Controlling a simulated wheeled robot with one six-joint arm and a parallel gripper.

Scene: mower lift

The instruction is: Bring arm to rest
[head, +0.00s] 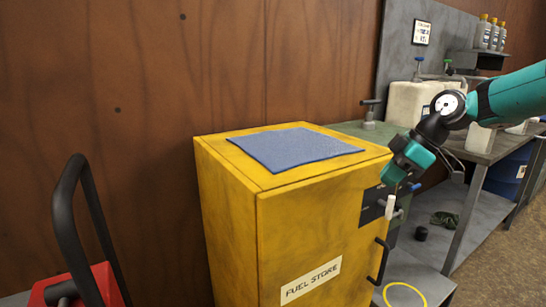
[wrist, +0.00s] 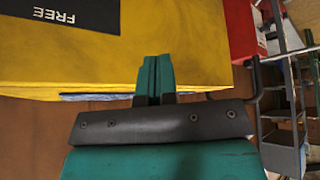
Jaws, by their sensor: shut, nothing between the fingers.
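My gripper (head: 394,172) is at the right of the head view, at the end of my teal and black arm. It is beside the upper right edge of the yellow fuel store cabinet (head: 232,215). In the wrist view its green fingers (wrist: 155,66) are together with nothing between them. The cabinet's yellow face (wrist: 190,45) fills much of that view, with a black panel reading FREE (wrist: 55,18) upside down. I cannot tell if the fingers touch the cabinet.
A blue mat (head: 293,149) lies on the cabinet top. A white-tipped handle (head: 390,206) and a black door handle (head: 379,262) stick out from its front. A workbench (head: 476,148) with white jugs stands behind my arm. A red machine (head: 75,285) with a black bar is at lower left.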

